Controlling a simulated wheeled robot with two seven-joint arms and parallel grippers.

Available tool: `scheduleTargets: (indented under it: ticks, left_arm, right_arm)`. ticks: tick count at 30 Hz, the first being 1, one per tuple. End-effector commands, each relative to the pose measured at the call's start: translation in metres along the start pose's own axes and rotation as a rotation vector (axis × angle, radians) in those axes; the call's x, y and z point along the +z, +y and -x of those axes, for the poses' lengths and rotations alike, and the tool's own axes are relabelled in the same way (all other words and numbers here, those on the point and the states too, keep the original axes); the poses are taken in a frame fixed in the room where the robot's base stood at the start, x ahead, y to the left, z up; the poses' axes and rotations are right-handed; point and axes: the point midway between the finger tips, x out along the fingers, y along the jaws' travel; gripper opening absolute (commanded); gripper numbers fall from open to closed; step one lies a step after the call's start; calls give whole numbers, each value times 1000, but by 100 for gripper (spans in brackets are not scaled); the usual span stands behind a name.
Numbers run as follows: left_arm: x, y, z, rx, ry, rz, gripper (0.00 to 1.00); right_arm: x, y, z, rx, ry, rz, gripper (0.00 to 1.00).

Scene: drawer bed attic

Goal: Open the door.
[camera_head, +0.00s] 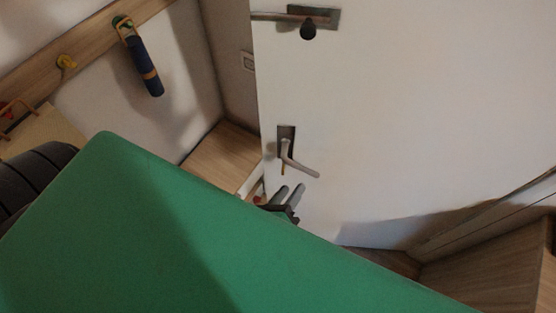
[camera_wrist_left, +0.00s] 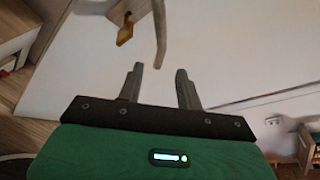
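The white door (camera_head: 420,110) fills the middle and right of the head view. Its lower lever handle (camera_head: 302,166) sits on a small dark plate and slants down to the right. My left gripper (camera_head: 290,193) is just below this lever, with its two fingers apart and nothing visible between them. In the left wrist view, the open left gripper (camera_wrist_left: 160,76) points toward the lever (camera_wrist_left: 160,35), whose end is just beyond the fingertips. A brass key (camera_wrist_left: 125,30) shows beside the lever. My right gripper is not in view.
A second metal handle (camera_head: 308,20) is higher on the door. A wooden wall rail (camera_head: 90,48) with a hanging dark blue roll (camera_head: 140,62) is at the left. A wooden cabinet (camera_head: 500,265) stands at the lower right. My green arm covers much of the foreground.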

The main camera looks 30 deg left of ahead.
Motion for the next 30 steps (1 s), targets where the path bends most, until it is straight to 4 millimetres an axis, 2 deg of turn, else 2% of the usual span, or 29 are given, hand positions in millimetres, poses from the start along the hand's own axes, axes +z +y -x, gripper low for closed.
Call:
scheduleTargets:
  ticks: [3,9,15,22,23,28,30]
  left_arm:
    - [-3,3,20,1,3,0,36]
    - [-2,1,42,0,1,0,36]
    - [0,0,50,0,0,0,36]
    - [0,0,50,0,0,0,36]
    - [0,0,50,0,0,0,34]
    - [0,0,50,0,0,0,1]
    - [0,1,50,0,1,0,0]
  right_arm:
    - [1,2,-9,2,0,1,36]
    - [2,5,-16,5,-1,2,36]
    - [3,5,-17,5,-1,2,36]
    - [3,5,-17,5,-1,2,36]
    - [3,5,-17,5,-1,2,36]
    - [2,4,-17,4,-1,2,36]
    - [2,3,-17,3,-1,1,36]
